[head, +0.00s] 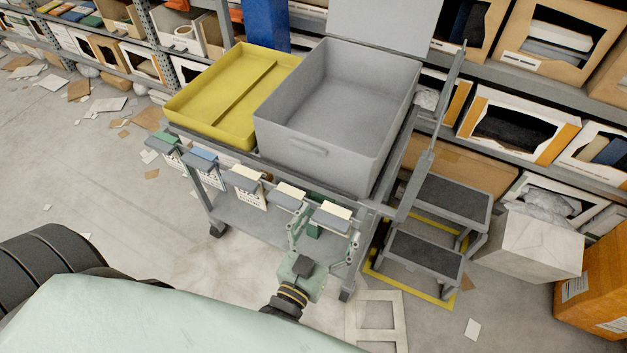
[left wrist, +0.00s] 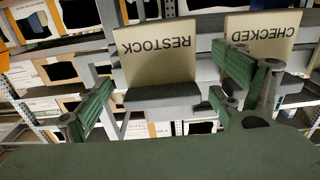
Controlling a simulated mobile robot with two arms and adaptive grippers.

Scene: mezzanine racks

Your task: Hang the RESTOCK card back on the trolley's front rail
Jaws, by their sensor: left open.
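The trolley (head: 225,207) stands in front of me, with a row of cards along its front rail. In the left wrist view the cream RESTOCK card (left wrist: 158,64) appears upside down, with a grey holder (left wrist: 162,97) along its lower picture edge. The CHECKED card (left wrist: 262,31) is beside it, partly behind a finger. My left gripper (head: 326,224) is open at the right end of the row. In the left wrist view its green fingers (left wrist: 170,95) stand apart on either side of the RESTOCK card's holder. Whether they touch it is unclear. My right gripper is not in view.
A yellow tray (head: 190,108) and a grey bin (head: 290,130) sit on the trolley. A step stool (head: 425,255) stands to its right, near a whitish box (head: 530,248). Loaded racks run behind. Papers litter the floor at left.

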